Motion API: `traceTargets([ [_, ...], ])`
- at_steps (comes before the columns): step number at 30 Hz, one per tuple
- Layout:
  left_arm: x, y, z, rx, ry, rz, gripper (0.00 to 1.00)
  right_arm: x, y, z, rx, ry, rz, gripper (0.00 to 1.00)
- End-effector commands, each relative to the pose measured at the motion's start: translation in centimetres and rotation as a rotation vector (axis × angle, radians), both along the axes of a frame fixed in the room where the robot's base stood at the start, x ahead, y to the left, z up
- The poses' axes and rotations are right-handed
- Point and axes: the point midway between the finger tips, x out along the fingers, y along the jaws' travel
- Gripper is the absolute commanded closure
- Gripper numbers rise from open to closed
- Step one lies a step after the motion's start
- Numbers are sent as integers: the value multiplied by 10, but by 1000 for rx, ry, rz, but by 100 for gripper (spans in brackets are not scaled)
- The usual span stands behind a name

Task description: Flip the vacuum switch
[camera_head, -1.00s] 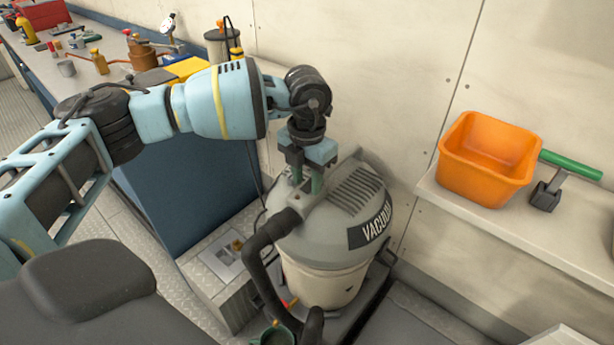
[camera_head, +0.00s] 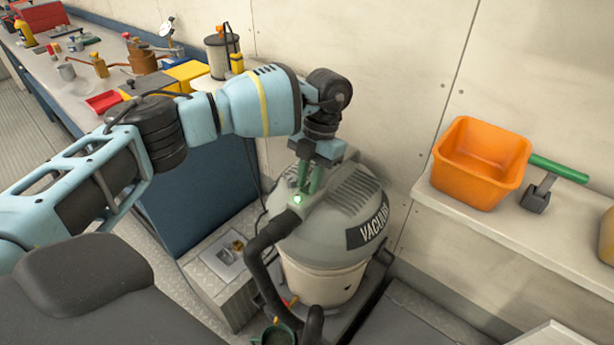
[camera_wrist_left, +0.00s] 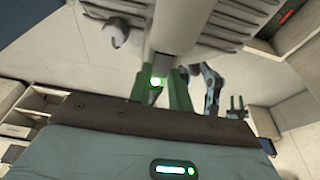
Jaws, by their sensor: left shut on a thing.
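The vacuum (camera_head: 345,225) is a grey-domed canister with a pale lower body and a black label. A small green light (camera_head: 297,199) glows on its top housing, and also shows in the left wrist view (camera_wrist_left: 156,81). My left gripper (camera_head: 309,184) reaches down onto the housing just behind the light. Its green fingers (camera_wrist_left: 163,92) are shut on a small part there, which I take to be the vacuum switch; the fingers hide it.
A black hose (camera_head: 258,262) curves down the vacuum's front left. A cluttered workbench (camera_head: 85,75) stands at the left. A metal-topped box (camera_head: 225,262) is beside the vacuum.

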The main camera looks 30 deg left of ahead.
Motion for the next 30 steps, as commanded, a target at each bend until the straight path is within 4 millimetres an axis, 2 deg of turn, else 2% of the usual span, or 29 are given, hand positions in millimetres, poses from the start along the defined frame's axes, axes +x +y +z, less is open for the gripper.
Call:
traceTargets([
  [10, 5, -1, -2, 18, 136, 1, 100, 0, 0, -7, 0, 4, -1, 64],
  [22, 5, -1, -1, 18, 152, 0, 100, 5, 0, -6, 1, -6, 0, 64],
  [23, 5, -1, -1, 18, 152, 0, 78, 5, 0, -6, 1, -6, 0, 64],
  [24, 5, -1, -1, 18, 152, 0, 72, 5, 0, -6, 1, -6, 0, 64],
  [27, 5, -1, -1, 19, 152, 0, 59, 5, 0, -6, 1, -6, 0, 64],
  [30, 5, -1, -1, 19, 152, 0, 58, 5, 0, -6, 1, -6, 0, 64],
])
